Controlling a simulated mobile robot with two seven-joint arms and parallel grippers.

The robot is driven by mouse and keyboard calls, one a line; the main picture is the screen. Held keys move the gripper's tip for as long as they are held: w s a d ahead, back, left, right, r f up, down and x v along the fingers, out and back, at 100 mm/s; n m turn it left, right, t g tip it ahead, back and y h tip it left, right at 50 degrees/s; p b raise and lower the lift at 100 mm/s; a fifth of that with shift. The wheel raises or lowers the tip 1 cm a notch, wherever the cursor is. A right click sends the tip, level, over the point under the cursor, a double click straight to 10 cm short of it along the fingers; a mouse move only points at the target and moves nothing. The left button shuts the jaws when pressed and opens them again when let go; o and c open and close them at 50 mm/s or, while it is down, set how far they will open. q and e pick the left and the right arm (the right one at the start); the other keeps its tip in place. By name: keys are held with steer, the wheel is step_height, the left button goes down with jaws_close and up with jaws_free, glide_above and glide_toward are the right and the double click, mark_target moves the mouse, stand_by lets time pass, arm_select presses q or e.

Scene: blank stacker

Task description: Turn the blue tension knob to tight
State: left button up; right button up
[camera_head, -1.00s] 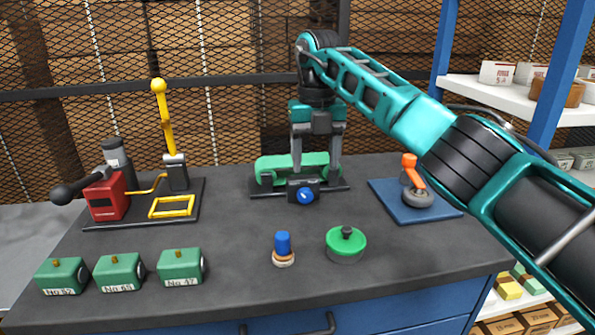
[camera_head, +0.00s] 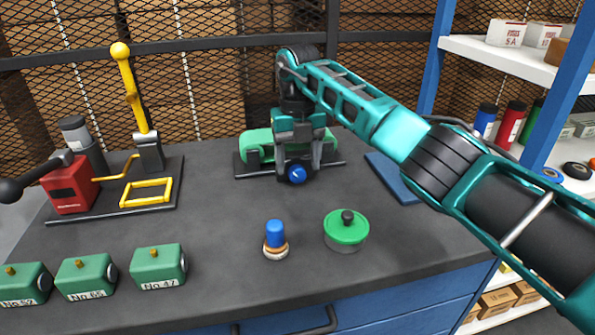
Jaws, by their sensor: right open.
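The blue tension knob (camera_head: 297,173), with a white pointer mark slanting across its face, sits on the front of a green machine (camera_head: 257,147) at the back middle of the bench. My right gripper (camera_head: 299,165) points down at the machine, with one finger on each side of the knob's dark housing. It is open; I cannot tell whether a finger touches the knob. The gripper and wrist hide the middle of the machine. My left gripper is out of view.
A red machine (camera_head: 70,187) with a yellow lever stands at left. Green numbered blocks (camera_head: 86,277), a blue-topped stamp (camera_head: 275,233) and a green-lidded tin (camera_head: 346,228) are at the front.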

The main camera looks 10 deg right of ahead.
steer(key=shift+f, duration=1.35)
steer(key=shift+c, duration=0.3)
steer(key=c, duration=1)
steer(key=shift+r+y+p, duration=0.1)
steer(key=shift+y+p, duration=0.2)
steer(key=shift+y, duration=0.4)
steer(key=o, duration=1.1)
steer(key=shift+c, duration=0.2)
step_height(320, 180, up, 13)
steer(key=d+p, duration=0.1)
steer(key=shift+d, duration=0.35)
